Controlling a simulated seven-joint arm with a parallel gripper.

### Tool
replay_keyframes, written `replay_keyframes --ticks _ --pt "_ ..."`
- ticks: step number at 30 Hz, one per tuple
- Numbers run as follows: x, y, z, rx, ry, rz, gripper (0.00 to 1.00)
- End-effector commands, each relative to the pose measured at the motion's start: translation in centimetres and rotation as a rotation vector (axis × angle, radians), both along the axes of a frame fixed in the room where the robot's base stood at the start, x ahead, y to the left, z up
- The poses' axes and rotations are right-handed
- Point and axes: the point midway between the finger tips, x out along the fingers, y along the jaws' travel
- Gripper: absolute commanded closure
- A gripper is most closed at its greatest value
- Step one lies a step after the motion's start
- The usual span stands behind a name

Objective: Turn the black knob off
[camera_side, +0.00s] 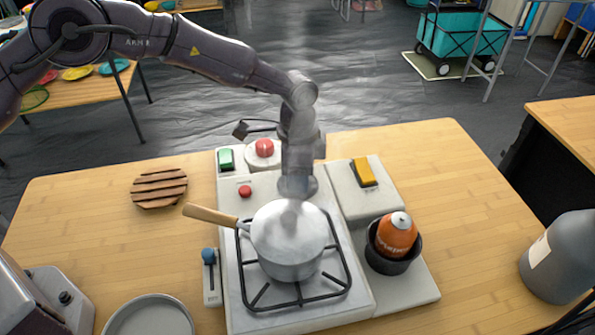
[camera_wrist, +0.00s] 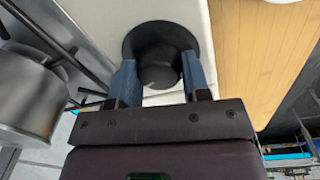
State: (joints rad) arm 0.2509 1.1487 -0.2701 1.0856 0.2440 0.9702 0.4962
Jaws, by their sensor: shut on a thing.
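The black knob (camera_wrist: 160,42) is round with a wide base. It sits on a pale panel near its edge in the wrist view. My gripper (camera_wrist: 160,70) has its two blue fingers on either side of the knob's raised middle, closed on it. In the side view the end of my arm comes down just behind the pot. The fingertips and the knob are hidden there by the pot and a whitish haze.
A metal pot (camera_side: 285,250) with a wooden handle stands on the black burner grate (camera_side: 262,292), close to my gripper. An orange canister (camera_side: 397,236) sits in a dark holder. Also here are a red button (camera_side: 245,191), a yellow switch (camera_side: 364,172) and a blue-topped lever (camera_side: 209,257).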

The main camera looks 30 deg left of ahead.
Motion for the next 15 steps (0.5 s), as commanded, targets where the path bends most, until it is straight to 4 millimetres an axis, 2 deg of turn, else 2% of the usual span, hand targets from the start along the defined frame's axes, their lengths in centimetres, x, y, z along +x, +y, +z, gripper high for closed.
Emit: replay_keyframes --ticks 6,15 --pt "0.09 0.01 0.12 -0.001 0.000 -0.172 0.80" --pt "0.09 -0.04 0.12 -0.001 -0.002 -0.326 0.80"
